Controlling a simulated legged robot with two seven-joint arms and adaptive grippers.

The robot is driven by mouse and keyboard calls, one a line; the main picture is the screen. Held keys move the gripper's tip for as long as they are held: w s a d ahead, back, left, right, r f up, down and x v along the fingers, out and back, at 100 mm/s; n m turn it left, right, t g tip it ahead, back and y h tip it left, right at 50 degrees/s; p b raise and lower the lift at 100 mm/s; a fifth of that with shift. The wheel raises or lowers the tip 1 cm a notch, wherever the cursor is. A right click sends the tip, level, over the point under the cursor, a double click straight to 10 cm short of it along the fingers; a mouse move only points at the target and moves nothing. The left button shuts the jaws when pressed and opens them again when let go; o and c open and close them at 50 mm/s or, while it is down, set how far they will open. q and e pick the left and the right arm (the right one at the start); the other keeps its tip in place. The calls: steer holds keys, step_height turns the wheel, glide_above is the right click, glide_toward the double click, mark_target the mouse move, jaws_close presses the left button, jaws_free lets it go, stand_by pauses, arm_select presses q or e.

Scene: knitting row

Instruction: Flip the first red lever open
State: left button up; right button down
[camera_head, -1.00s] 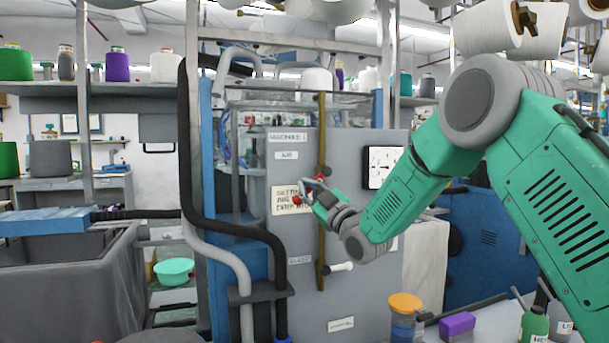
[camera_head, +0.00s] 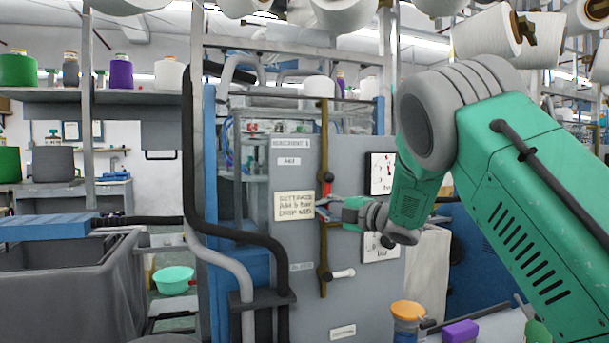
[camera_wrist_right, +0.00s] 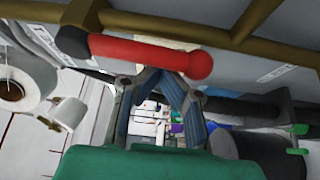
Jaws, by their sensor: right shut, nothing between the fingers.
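The red lever (camera_head: 327,178) is on the upright brass pipe of the grey cabinet, beside the lettered label. In the right wrist view, the red handle (camera_wrist_right: 145,52) with its round end and black hub lies close in front of the fingertips, running roughly along the brass pipe. My right gripper (camera_head: 322,206) is shut and empty, just below and beside the lever. In the wrist view its fingertips (camera_wrist_right: 160,76) meet just short of the handle; I cannot tell if they touch it. My left gripper is out of view.
A white lever (camera_head: 341,273) sticks out lower on the brass pipe (camera_head: 323,240). A black hose (camera_head: 230,233) runs left of the cabinet. An orange-lidded jar (camera_head: 407,312) and a purple block (camera_head: 460,331) stand below.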

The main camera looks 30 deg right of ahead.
steer(key=shift+s+d+f+n+g, duration=0.1)
steer(key=shift+d+n+g, duration=0.2)
steer(key=shift+d+n, duration=0.25)
steer(key=shift+a, duration=0.1)
